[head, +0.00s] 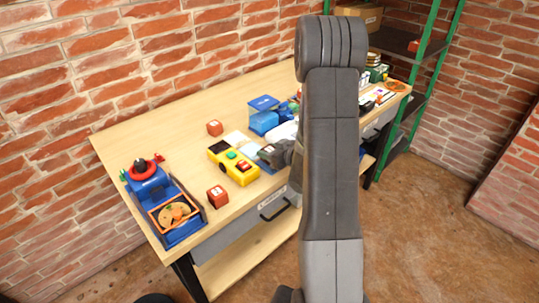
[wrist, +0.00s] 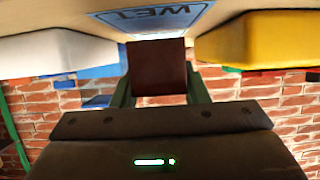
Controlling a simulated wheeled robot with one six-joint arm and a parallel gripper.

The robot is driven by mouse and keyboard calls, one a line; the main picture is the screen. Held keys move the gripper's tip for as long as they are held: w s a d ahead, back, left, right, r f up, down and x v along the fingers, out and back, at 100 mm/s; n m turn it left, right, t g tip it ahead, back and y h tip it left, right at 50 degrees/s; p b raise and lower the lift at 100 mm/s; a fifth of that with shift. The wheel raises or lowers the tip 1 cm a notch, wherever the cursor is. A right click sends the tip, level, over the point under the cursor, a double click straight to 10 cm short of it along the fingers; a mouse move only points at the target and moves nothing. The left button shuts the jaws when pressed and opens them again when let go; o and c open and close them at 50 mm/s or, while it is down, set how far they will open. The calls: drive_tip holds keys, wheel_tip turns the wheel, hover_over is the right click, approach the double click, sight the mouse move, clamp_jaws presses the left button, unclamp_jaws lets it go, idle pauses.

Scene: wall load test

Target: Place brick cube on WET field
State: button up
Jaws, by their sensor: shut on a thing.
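My gripper (wrist: 157,84) is shut on a dark brick-brown cube (wrist: 157,65), held between its two green fingers in the wrist view. The blue WET field (wrist: 150,18), with its letters upside down, shows at the top of that view just beyond the cube. A gap between cube and field cannot be judged. In the head view my gripper (head: 268,153) is low over the table, right of a yellow device, and my arm hides part of the area. The held cube is hard to make out there.
On the wooden table (head: 165,120), the yellow device (head: 233,165) is close beside the gripper. A white object (wrist: 60,47) flanks the cube. A green-post shelf (head: 425,60) stands right.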

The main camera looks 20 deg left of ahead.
drive_tip(key=shift+f, duration=0.65)
drive_tip(key=shift+f, duration=0.1)
drive_tip(key=o, duration=1.1)
drive_tip(key=shift+r, duration=0.25)
drive_tip(key=v, duration=1.2)
drive_tip(key=shift+f, duration=0.15)
